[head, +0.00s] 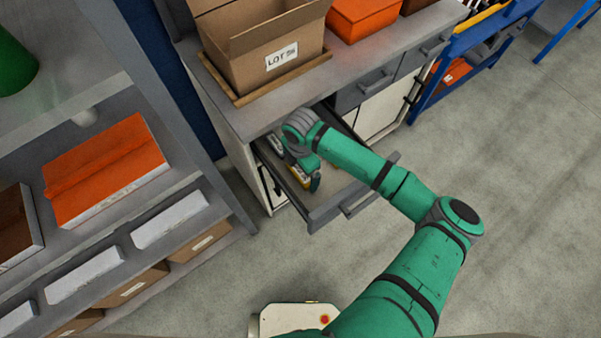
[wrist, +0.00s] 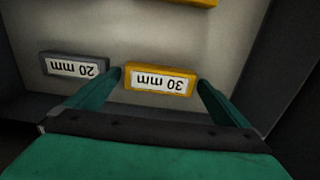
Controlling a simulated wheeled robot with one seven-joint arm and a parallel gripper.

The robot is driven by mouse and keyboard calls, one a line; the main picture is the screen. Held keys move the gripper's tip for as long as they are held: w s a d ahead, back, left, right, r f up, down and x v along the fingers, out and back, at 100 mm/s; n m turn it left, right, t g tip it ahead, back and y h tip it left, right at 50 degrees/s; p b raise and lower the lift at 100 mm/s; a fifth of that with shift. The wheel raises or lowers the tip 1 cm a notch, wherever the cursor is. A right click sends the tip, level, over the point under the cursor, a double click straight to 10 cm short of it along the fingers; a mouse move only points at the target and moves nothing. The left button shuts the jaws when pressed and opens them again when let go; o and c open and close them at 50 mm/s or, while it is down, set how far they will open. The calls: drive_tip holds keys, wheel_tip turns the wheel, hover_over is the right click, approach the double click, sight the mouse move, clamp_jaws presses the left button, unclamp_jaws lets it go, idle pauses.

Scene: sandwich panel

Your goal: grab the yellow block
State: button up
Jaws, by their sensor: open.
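The yellow block (wrist: 160,82), labelled "30 mm", lies in the open drawer (head: 326,212). In the wrist view its label reads upside down. My gripper (wrist: 160,78) is open, with one green finger on each side of the block's ends. The left finger is very near the block's left end; I cannot tell whether it touches. In the head view my gripper (head: 315,183) is down inside the drawer, and a bit of the yellow block (head: 299,180) shows beside it.
A grey block (wrist: 75,66) labelled "20 mm" lies left of the yellow one. Another yellow piece (wrist: 190,2) shows at the top edge. Drawer walls stand close around my gripper. An open cardboard box (head: 262,50) and an orange box (head: 362,16) sit on the cabinet top above.

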drive_tip(key=shift+f, duration=0.35)
drive_tip(key=c, duration=1)
